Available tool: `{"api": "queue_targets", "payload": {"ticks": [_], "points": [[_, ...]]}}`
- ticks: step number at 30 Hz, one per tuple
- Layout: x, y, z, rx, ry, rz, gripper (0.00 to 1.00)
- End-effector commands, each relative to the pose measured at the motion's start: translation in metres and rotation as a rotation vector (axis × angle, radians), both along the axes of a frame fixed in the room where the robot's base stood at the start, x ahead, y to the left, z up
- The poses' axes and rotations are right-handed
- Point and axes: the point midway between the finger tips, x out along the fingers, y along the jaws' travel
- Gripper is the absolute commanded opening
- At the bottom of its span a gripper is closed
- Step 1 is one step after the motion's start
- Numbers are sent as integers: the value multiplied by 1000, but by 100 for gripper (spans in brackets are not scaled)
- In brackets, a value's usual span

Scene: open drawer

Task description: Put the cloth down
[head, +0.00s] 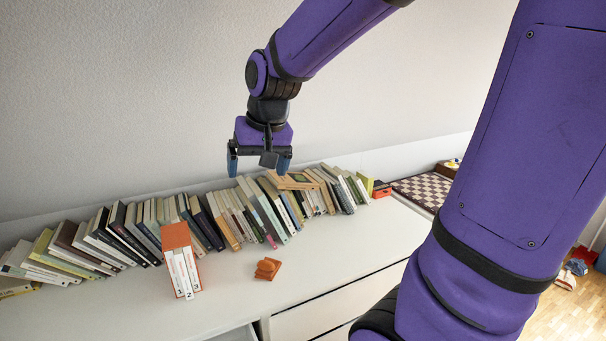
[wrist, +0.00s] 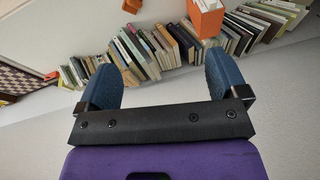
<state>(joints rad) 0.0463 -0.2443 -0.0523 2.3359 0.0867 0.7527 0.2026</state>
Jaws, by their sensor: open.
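A small folded orange-brown cloth (head: 267,268) lies in a crumpled heap on the white cabinet top (head: 330,250), in front of the row of books. What looks like the same cloth shows at the top edge of the wrist view (wrist: 132,5), partly cut off. My gripper (head: 259,170) is above and behind the cloth, over the row of books near the wall. Its two blue fingers are spread apart, with nothing held between them, as the wrist view (wrist: 163,58) also shows.
A long row of leaning books (head: 115,240) runs along the wall. An orange holder (head: 176,237) with numbered white volumes stands left of the cloth. A chessboard (head: 424,190) lies at the right. Drawer fronts (head: 325,312) are below the cabinet top. Bare surface surrounds the cloth.

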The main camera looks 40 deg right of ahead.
Motion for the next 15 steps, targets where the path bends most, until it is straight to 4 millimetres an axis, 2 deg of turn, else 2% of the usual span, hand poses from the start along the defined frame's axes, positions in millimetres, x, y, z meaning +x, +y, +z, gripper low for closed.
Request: {"api": "queue_targets", "payload": {"ticks": [1,6,12,15], "points": [[-16,4,10,-10,-21,28,92],[-64,15,30,-58,-72,132,92],[-119,23,41,-118,-126,240,92],[-139,26,43,-142,-145,278,92]]}}
